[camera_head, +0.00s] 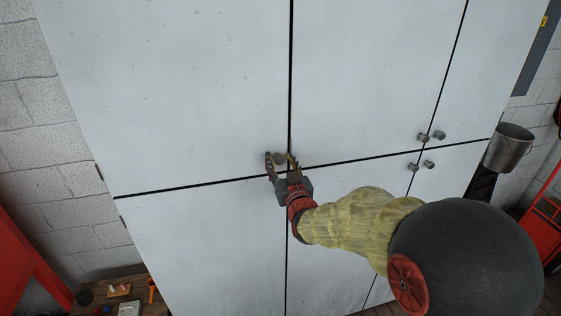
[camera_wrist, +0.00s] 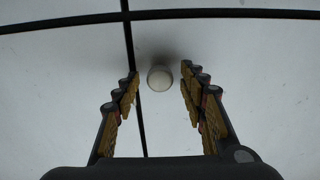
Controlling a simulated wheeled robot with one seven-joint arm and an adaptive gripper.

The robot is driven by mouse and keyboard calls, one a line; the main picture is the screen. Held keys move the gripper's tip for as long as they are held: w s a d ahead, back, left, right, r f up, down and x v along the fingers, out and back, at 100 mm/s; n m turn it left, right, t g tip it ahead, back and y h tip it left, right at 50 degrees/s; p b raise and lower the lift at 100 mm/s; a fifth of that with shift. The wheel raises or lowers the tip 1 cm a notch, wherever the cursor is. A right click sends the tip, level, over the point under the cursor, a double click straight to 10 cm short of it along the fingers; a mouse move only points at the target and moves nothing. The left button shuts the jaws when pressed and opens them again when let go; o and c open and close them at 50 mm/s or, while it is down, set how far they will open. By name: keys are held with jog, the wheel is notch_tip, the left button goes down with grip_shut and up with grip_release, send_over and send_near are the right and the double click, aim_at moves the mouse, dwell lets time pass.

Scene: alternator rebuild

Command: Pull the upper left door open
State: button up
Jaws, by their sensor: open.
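The upper left door (camera_head: 165,90) is a flat pale grey cabinet door, flush with its neighbours and shut. Its round metal knob (camera_head: 279,158) sits at the lower right corner, by the dark seams. My gripper (camera_head: 281,161) is at this knob, with a finger on each side. In the wrist view the knob (camera_wrist: 160,79) lies between the open fingertips (camera_wrist: 160,80), with visible gaps on both sides. I cannot tell how deep the knob is between the fingers. The door surface (camera_wrist: 255,85) fills the background there.
Another upper door (camera_head: 370,75) and lower doors (camera_head: 195,245) adjoin it, all shut. Several other knobs (camera_head: 423,137) are to the right. A metal bucket (camera_head: 508,147) hangs at the cabinet's right side. A brick wall (camera_head: 35,110) and a red frame (camera_head: 25,265) are at the left.

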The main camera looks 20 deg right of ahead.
jog(key=c, duration=0.3)
jog(key=c, duration=0.8)
